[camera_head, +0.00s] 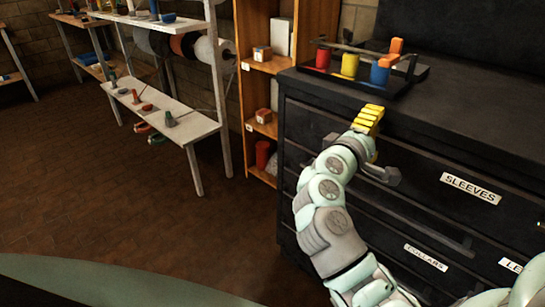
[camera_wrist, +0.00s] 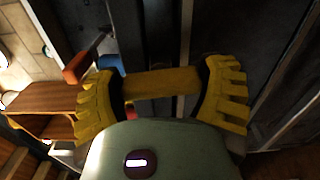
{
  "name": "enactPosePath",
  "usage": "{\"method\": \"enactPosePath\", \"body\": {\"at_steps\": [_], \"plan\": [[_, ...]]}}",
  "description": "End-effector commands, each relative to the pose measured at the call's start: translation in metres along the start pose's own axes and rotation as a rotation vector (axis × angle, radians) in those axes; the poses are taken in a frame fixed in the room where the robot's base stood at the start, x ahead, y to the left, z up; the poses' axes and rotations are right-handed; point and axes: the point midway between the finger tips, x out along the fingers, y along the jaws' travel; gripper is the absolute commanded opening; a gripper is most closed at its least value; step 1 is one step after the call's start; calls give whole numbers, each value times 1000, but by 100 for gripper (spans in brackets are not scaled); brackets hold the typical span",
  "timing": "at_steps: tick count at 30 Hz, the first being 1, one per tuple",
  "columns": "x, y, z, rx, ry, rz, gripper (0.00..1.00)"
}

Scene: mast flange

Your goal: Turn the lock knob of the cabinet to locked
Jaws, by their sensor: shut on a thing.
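The black cabinet (camera_head: 440,165) stands at the right in the head view, with labelled drawers on its front. My gripper (camera_head: 368,118) is at the upper left of that front, by the top edge. In the wrist view my gripper (camera_wrist: 165,90) has its yellow fingers at the two ends of a yellow bar, which appears to be the lock knob (camera_wrist: 155,82). The fingers are shut on it. The bar lies nearly level across the wrist picture. In the head view the fingers mostly hide the knob, and I cannot read any lock marking.
A dark tray (camera_head: 400,82) on the cabinet top holds red, yellow and blue cylinders and an orange-ended handle. A drawer handle (camera_head: 381,174) juts out just below my gripper. A wooden shelf (camera_head: 262,95) stands left of the cabinet. The floor (camera_head: 150,215) in front is clear.

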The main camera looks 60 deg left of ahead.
Motion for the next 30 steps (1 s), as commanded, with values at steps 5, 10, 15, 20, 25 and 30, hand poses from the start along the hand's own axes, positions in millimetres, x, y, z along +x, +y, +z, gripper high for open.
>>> {"method": "enactPosePath", "body": {"at_steps": [5, 10, 15, 20, 25, 30], "plan": [[0, -3, 0, 72, 0, -2, 38], [0, -2, 0, 109, 1, -3, 38], [0, -2, 0, 120, 2, -3, 38], [0, -1, -1, 121, 2, -4, 38], [0, -1, 0, 121, 1, -4, 78], [0, -1, 0, 120, 1, -2, 96]]}}
